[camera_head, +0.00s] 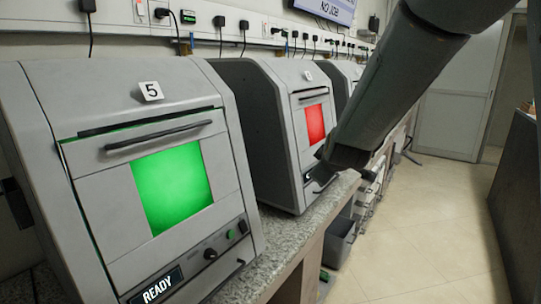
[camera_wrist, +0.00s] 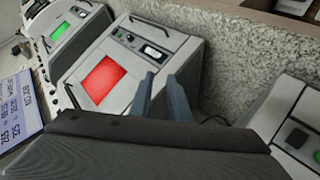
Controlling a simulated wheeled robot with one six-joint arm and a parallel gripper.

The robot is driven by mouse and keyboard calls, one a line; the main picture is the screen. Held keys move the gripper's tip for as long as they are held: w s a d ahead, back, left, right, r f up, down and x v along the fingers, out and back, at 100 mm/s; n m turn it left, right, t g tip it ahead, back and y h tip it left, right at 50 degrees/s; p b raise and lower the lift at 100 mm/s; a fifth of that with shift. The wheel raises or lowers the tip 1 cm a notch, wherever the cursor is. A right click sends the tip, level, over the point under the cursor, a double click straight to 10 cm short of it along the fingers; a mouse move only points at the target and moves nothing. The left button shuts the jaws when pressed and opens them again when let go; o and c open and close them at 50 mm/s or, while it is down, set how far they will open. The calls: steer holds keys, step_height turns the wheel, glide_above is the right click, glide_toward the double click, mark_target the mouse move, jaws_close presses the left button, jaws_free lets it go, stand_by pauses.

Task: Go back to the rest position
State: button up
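My gripper (camera_wrist: 161,77) shows in the wrist view with its two grey fingers apart and nothing between them. Beyond the fingers is a grey machine with a red window (camera_wrist: 103,79); I cannot tell whether the fingers touch it. In the head view my dark arm (camera_head: 400,75) reaches down from the upper right, in front of the machine with a red window (camera_head: 316,124). The gripper's fingers cannot be made out in the head view.
Machine 5 (camera_head: 172,188), with a green window and a READY display, stands at the left on the speckled counter (camera_head: 285,245). Another machine (camera_head: 343,75) stands farther back. A grey bin (camera_head: 340,242) sits below the counter. The tiled floor (camera_head: 425,235) at the right is clear.

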steer(key=s+d+f+m+g, duration=0.1)
steer(key=s+f+m+g, duration=0.2)
steer(key=s, duration=0.7)
steer(key=s+d+f+m+g, duration=0.2)
steer(key=s+f, duration=0.4)
steer(key=s, duration=0.5)
steer(key=s+d+f+m+g, duration=0.1)
steer(key=s+f+m+g, duration=0.3)
steer(key=s, duration=0.7)
steer(key=shift+s+d+f+m+g, duration=0.15)
steer(key=shift+s+f+m+g, duration=0.2)
steer(key=shift+f+g, duration=0.55)
steer(key=shift+w+r, duration=0.1)
steer(key=shift+r, duration=0.05)
